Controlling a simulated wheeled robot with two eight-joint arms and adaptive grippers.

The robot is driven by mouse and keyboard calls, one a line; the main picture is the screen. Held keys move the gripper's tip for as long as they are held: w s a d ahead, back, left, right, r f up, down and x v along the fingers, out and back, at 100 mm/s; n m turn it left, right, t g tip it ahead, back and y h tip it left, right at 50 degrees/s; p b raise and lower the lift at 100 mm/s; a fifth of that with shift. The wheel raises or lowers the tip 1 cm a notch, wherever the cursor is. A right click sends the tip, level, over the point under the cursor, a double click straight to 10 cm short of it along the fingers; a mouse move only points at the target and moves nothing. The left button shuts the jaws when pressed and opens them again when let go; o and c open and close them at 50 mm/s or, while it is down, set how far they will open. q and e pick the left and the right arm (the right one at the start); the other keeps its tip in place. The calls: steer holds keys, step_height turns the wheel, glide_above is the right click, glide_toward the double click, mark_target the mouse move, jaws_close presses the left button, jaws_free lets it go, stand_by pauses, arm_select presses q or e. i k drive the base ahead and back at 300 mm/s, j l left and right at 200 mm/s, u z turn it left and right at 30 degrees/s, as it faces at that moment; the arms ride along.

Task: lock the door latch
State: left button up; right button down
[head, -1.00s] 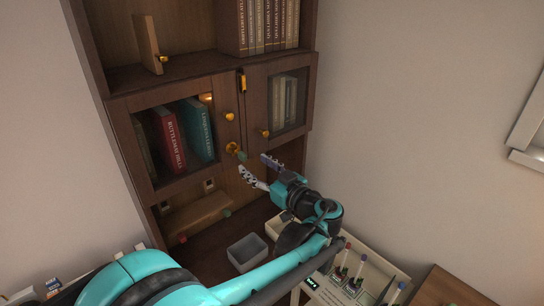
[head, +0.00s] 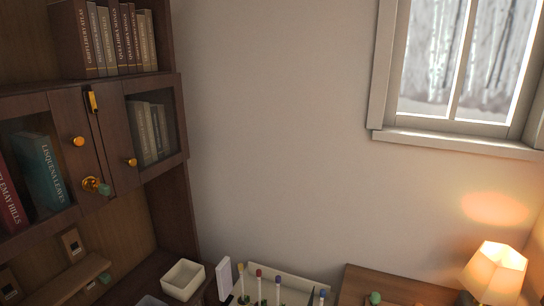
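The dark wooden cabinet (head: 165,185) stands at the left in the head view, with two glass-fronted doors side by side. The left door (head: 75,180) bears a round brass knob (head: 79,141). Below that knob is a round brass fitting with a green tip (head: 97,186), near the door's inner edge. The right door (head: 116,135) has a small brass knob (head: 131,162). An upright brass piece (head: 93,101) sits at the top where the doors meet. I cannot tell which fitting is the latch or whether it is locked. Neither gripper shows.
Books stand behind the glass and on the shelf above. Below are a cream open box (head: 183,280) and a pale tray (head: 300,280) holding several colour-topped sticks. A wooden table (head: 400,285) with a lit lamp (head: 495,272) is at the lower right. A window (head: 465,60) is above.

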mark_target(90, 95)
steer(key=u, duration=1.55)
